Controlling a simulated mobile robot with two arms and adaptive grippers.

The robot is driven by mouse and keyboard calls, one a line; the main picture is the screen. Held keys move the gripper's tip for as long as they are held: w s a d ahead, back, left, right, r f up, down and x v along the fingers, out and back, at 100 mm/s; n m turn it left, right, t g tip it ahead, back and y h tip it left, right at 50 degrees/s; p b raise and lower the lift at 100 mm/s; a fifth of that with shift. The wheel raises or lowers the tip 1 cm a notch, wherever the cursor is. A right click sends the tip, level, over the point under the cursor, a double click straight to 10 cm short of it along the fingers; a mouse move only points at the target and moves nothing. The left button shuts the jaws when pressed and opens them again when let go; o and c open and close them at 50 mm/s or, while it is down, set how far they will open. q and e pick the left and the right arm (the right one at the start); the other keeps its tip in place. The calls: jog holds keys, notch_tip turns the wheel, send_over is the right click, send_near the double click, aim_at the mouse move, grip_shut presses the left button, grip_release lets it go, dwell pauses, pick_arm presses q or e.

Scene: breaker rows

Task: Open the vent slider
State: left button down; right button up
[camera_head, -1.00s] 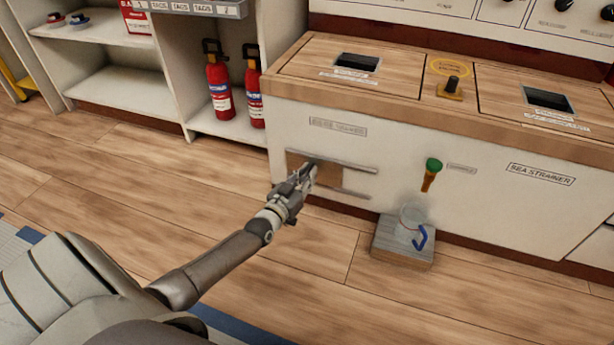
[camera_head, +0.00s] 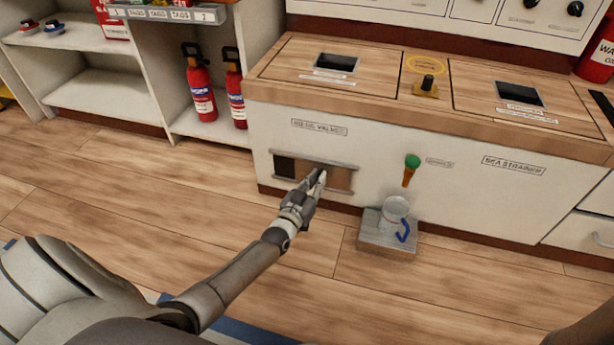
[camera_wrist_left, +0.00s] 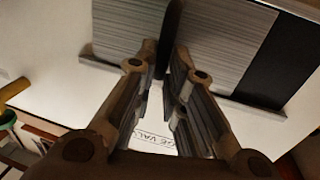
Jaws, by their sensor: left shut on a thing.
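The vent slider (camera_head: 340,179) is a brown panel between two horizontal rails on the white cabinet front. It stands toward the right of the rails, and a dark opening (camera_head: 285,166) shows at their left end. My left gripper (camera_head: 319,180) is at the panel's front and hides part of it. In the left wrist view the panel (camera_wrist_left: 225,45) looks grey and ribbed, with the black opening (camera_wrist_left: 285,55) beside it. My left gripper (camera_wrist_left: 168,75) is shut on the slider's dark upright handle (camera_wrist_left: 172,35). My right gripper is not in view.
A green-topped valve (camera_head: 412,163) sticks out right of the vent, above a clear jug (camera_head: 395,210) with a blue handle on a grey block (camera_head: 372,236). Fire extinguishers (camera_head: 200,85) stand on the left shelf.

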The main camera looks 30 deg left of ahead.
pick_arm(q)
jog(key=c, duration=1.5)
grip_release()
jog(key=shift+c, duration=0.2)
jog(key=s, duration=1.2)
jog(key=shift+d, duration=0.25)
